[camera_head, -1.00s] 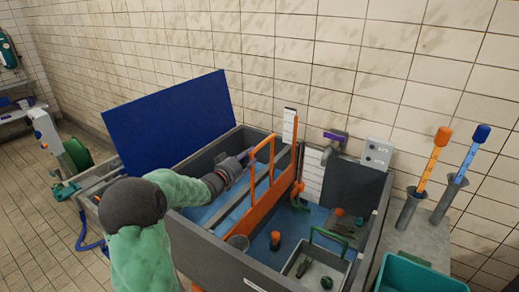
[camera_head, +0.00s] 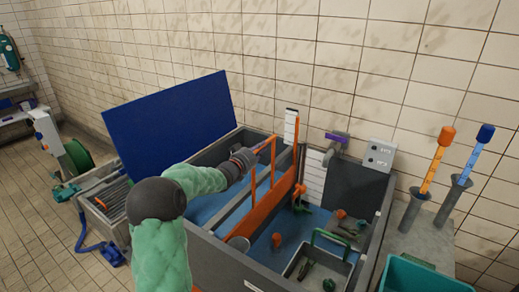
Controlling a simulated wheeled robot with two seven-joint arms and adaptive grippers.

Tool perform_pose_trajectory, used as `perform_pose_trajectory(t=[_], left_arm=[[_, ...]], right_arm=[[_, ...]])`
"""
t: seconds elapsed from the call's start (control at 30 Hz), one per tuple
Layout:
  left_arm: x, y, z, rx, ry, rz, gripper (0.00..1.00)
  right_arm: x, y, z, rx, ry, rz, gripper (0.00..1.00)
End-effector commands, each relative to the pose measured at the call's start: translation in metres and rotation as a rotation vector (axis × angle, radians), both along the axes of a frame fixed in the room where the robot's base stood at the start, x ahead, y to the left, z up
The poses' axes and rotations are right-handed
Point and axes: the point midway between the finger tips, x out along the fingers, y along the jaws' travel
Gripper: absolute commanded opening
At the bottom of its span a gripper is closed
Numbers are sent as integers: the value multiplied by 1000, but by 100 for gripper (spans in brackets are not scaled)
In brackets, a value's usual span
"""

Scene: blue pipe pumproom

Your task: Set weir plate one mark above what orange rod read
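The orange weir plate (camera_head: 268,211) stands upright across the grey tank (camera_head: 233,262), with an upright handle frame above it. My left arm reaches over the tank from the lower left. My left gripper (camera_head: 264,146) is at the top bar of the handle, overlapping it in the picture; its fingers are too small to tell whether they are closed on it. A white scale board (camera_head: 290,127) stands behind the plate. The orange rod (camera_head: 438,158) stands tilted in a grey holder at the right; its marks are too small to read. My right gripper is out of view.
A blue rod (camera_head: 475,152) stands beside the orange one. A blue panel (camera_head: 172,122) leans up behind the tank. A grey tray (camera_head: 319,272) with a green handle sits at the tank's front right. A teal bin (camera_head: 425,276) is at lower right.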

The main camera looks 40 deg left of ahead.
Motion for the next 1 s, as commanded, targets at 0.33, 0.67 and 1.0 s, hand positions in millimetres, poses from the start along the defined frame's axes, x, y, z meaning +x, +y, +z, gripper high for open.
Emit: perform_pose_trajectory(t=[0.33,0.67,1.0], left_arm=[[0,0,-14,-2,4,-1,0],[0,0,-53,-1,3,-1,0],[0,0,-50,0,0,-1,41]], right_arm=[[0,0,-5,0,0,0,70],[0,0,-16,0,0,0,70],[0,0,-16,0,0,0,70]])
